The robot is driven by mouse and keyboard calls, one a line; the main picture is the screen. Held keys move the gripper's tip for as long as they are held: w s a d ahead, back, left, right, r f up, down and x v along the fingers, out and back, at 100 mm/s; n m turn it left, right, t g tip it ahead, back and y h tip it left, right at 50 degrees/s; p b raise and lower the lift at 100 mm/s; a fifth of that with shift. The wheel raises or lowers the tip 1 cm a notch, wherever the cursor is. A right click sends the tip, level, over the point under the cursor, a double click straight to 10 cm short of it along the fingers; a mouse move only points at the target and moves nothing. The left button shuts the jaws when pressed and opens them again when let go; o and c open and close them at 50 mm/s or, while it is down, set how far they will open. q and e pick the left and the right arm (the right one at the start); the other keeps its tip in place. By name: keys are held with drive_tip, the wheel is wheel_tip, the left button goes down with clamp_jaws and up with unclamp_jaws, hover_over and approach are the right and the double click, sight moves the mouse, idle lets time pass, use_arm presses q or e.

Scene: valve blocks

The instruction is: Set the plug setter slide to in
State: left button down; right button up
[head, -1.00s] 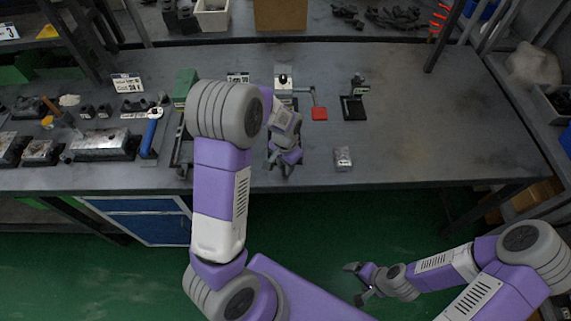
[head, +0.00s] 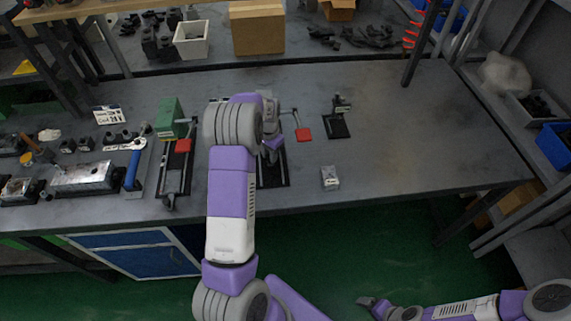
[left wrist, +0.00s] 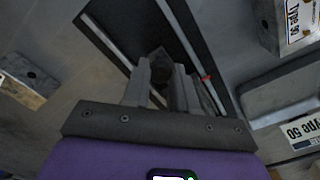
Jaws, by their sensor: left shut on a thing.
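The plug setter is a long black base with rails (head: 272,180), lying on the bench and partly covered by my left arm in the head view. In the left wrist view its dark base and pale rails (left wrist: 103,38) run past the fingers. My left gripper (head: 272,152) is over this base. In the left wrist view the left gripper (left wrist: 164,92) is shut on a dark knob (left wrist: 160,68), apparently the slide's. The slide's far end is hidden.
A similar fixture with a green block (head: 172,115) stands to the left. A red pad (head: 304,134), a small black stand (head: 337,124) and a small grey block (head: 330,178) are to the right. The bench's right part is clear.

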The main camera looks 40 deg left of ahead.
use_arm(q)
drive_tip(key=shift+w+a+r, duration=0.1)
drive_tip(key=shift+w+a, duration=0.05)
drive_tip(key=c, duration=0.9)
unclamp_jaws()
drive_tip(key=shift+w+a, duration=0.1)
wheel_tip(320, 180, up, 8)
drive_tip(key=shift+f+p, duration=0.25)
drive_tip(key=shift+p, duration=0.4)
